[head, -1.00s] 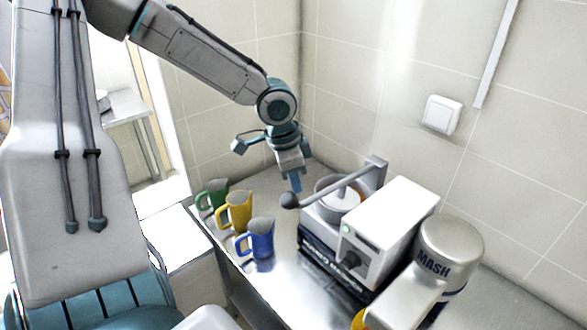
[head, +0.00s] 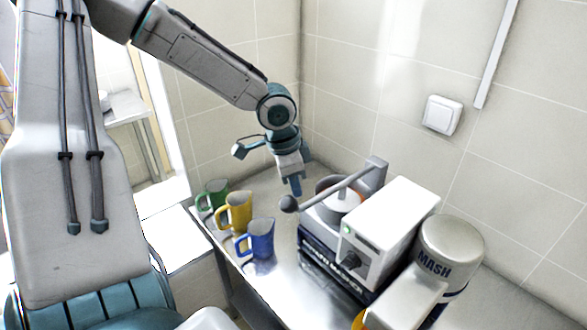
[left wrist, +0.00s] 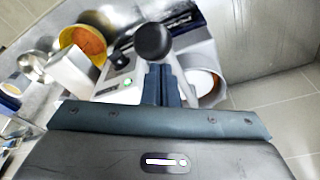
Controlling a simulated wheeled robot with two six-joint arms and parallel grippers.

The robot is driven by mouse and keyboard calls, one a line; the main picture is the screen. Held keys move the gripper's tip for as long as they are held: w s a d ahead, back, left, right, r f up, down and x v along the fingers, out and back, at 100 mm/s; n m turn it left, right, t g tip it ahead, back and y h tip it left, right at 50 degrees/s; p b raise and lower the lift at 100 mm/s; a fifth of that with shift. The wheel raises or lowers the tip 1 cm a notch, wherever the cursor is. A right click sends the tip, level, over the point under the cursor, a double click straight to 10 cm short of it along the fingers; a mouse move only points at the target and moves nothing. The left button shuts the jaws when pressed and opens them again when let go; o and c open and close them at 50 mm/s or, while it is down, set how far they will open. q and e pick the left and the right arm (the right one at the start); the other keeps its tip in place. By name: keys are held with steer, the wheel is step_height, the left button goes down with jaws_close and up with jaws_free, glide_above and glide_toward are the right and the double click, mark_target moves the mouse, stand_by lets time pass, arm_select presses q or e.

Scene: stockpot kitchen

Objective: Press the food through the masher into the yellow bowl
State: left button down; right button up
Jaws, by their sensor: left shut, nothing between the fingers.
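The masher (head: 390,225) is a white and grey machine with a green light, standing on the steel counter. Its lever (head: 335,192) ends in a dark ball knob (head: 289,203) and crosses over a round hopper (head: 325,185) with a reddish inner wall; the food itself is hard to make out. My left gripper (head: 296,187) is shut and empty, just above and behind the knob; I cannot tell whether it touches. In the left wrist view the knob (left wrist: 153,41) lies just beyond the fingertips. The yellow bowl (left wrist: 85,42) has orange inside. My right gripper is out of view.
Green (head: 214,193), yellow (head: 236,211) and blue (head: 258,240) mugs stand left of the masher. A silver-topped cylinder marked MASH (head: 440,250) stands at right. Tiled walls close in behind. Bare steel counter shows in front of the blue mug.

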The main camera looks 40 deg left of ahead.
arm_select(q)
steer(key=shift+f+b, duration=0.55)
steer(key=shift+f, duration=0.6)
stand_by(1.1)
steer(key=shift+r, duration=0.15)
stand_by(2.4)
step_height(320, 180, up, 2)
steer(key=shift+p, duration=1.2)
step_height(320, 180, up, 3)
steer(key=p, duration=0.3)
steer(key=shift+r, duration=0.2)
steer(key=shift+w+r, duration=0.1)
steer(key=shift+r, duration=0.35)
step_height(320, 180, up, 9)
steer(key=shift+r, duration=0.15)
